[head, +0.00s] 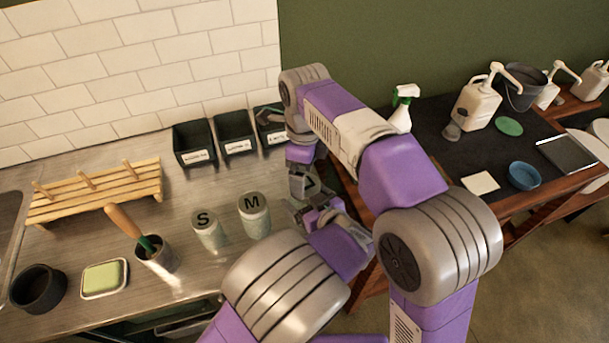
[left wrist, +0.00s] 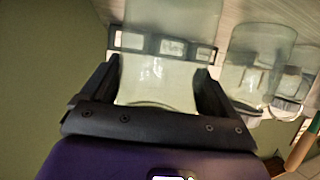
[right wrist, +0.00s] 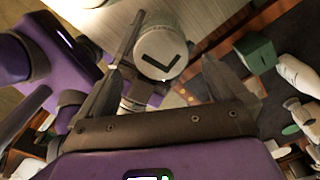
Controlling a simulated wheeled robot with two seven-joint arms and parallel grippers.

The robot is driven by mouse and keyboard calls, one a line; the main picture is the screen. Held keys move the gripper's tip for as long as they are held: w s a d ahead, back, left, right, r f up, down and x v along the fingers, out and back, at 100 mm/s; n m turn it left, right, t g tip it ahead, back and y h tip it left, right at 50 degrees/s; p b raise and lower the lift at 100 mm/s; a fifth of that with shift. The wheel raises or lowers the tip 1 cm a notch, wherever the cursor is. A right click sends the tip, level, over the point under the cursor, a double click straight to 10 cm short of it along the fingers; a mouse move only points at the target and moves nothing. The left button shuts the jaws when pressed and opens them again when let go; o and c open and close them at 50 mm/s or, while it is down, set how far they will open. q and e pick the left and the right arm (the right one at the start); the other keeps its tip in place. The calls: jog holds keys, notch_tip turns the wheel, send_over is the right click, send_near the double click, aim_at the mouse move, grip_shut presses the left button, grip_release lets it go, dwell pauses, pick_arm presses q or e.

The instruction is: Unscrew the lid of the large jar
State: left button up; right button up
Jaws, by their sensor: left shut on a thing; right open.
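The large jar (left wrist: 155,82) is pale glass and fills the space between my left gripper's (left wrist: 157,66) fingers, which are shut on its body from both sides. Its round lid (right wrist: 163,50) is pale with a dark L and shows in the right wrist view. My right gripper (right wrist: 172,42) is open, with one finger on each side of the lid. I cannot tell whether its fingers touch the lid. In the head view, my arms and grippers mostly hide the large jar, at the right end of the counter.
Jars marked M (head: 254,213) and S (head: 207,231) stand to the left on the counter. Black bins (head: 194,146) stand behind, by the wall. A utensil pot (head: 157,257) is farther left. A spray bottle (head: 402,108) and pump jug (head: 476,103) stand on the right table.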

aim_at(304, 201)
jog(key=shift+r, duration=0.2)
jog(key=shift+c, duration=0.2)
jog(key=shift+a+f+n, duration=0.15)
jog(key=shift+n, duration=1.05)
jog(key=n, duration=0.4)
jog(key=shift+s+a+g, duration=0.1)
jog(key=shift+a+g, duration=0.1)
jog(key=shift+g, duration=0.1)
jog(key=n, duration=0.4)
jog(key=shift+r+n, duration=0.3)
jog(key=shift+r, duration=0.05)
jog(key=n, duration=0.2)
jog(key=r+n, duration=0.1)
jog(key=n, duration=0.1)
jog(key=shift+r, duration=0.15)
jog(key=n, duration=0.1)
jog(key=r+n, duration=0.1)
jog(key=n, duration=0.1)
jog(key=r+n, duration=0.1)
jog(key=shift+w+d+n, duration=0.2)
jog(key=shift+d+n, duration=0.15)
jog(key=shift+n, duration=0.05)
jog(key=shift+f, duration=0.35)
notch_tip(304, 201, down, 7)
jog(key=shift+f, duration=0.1)
